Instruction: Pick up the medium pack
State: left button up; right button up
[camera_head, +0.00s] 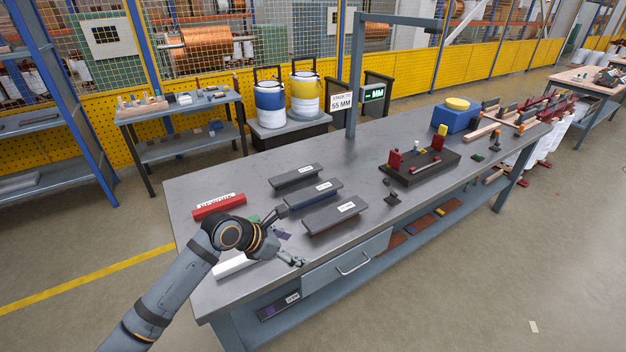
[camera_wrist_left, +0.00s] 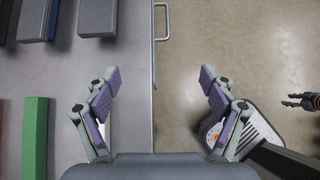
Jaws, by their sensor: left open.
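Three dark grey packs with white labels lie side by side on the table: a back one (camera_head: 296,177), a middle one (camera_head: 309,195) with a bluish side, and a front one (camera_head: 330,217) that looks largest. The labels are too small to read; the middle one seems the medium pack. In the left wrist view the middle pack (camera_wrist_left: 36,20) and front pack (camera_wrist_left: 97,18) are cut by the top edge. My left gripper (camera_head: 292,249) is open and empty near the table's front edge, apart from the packs. Part of my right gripper (camera_wrist_left: 297,101) shows at the right edge.
A red bar (camera_head: 218,206), a green bar (camera_wrist_left: 35,138) and a white bar (camera_head: 232,266) lie left of the packs. A dark fixture (camera_head: 428,170) with red posts stands to the right. A drawer handle (camera_head: 353,264) juts from the table's front. A sign (camera_head: 341,104) reads 55 MM.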

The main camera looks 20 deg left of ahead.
aim_at(295, 200)
jog(key=i+j, duration=0.3)
jog(key=i, duration=0.15)
jog(key=i+j, duration=0.3)
jog(key=i, duration=0.15)
